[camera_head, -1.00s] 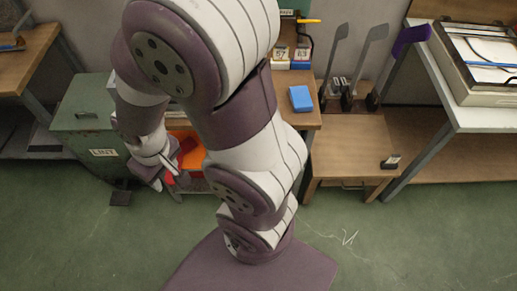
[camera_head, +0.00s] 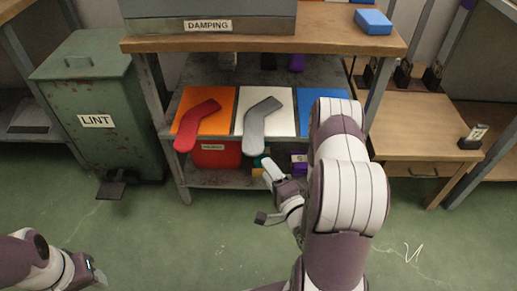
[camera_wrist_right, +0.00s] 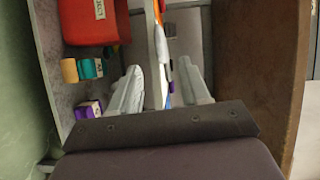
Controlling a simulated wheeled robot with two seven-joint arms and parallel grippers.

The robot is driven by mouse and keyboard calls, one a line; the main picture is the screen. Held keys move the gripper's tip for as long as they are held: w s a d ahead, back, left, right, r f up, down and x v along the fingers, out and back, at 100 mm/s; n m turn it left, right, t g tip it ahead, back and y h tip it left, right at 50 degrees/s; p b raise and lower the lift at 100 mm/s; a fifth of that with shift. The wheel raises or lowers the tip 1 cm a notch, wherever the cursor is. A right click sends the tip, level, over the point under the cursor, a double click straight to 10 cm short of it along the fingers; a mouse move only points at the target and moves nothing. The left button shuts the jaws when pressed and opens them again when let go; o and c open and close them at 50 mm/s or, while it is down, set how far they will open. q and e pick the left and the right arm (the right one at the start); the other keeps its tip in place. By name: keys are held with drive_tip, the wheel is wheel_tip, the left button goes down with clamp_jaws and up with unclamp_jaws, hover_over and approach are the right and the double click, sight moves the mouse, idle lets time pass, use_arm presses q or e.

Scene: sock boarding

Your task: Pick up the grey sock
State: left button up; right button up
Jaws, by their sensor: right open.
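The grey sock (camera_head: 262,122) lies bent on a white mat (camera_head: 283,125) on the middle shelf, its lower end at the shelf's front edge. My right gripper (camera_head: 264,193) is in front of and below that edge, open and empty, apart from the sock. In the right wrist view its two fingers (camera_wrist_right: 160,88) stand apart, with the shelf edge (camera_wrist_right: 153,70) showing between them. I cannot clearly make out the sock in that view. My left gripper (camera_head: 95,273) is at the lower left, far from the sock; its jaws are too small to read.
A red sock (camera_head: 193,125) lies on an orange mat (camera_head: 217,122) to the left, and a blue mat (camera_head: 316,107) is to the right. A red bin (camera_head: 215,155) and small boxes sit below. The DAMPING box (camera_head: 208,27) and tabletop (camera_head: 330,40) are above. A green LINT bin (camera_head: 95,120) stands left.

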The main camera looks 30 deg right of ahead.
sight(253, 141)
drive_tip(key=shift+m, duration=0.4)
drive_tip(key=w+b, duration=0.2)
drive_tip(key=w, duration=0.2)
drive_tip(key=w+d+b, duration=0.1)
drive_tip(key=w, duration=0.3)
drive_tip(key=w+b, duration=0.2)
drive_tip(key=w, duration=0.1)
drive_tip(key=shift+w+d+f+b, duration=0.25)
drive_tip(key=shift+w+f+b, duration=0.05)
drive_tip(key=shift+w+f, duration=0.1)
drive_tip(key=shift+w+r, duration=0.15)
use_arm(q)
wheel_tip(253, 141, down, 6)
drive_tip(key=shift+f, duration=0.2)
use_arm(e)
drive_tip(key=c, duration=0.8)
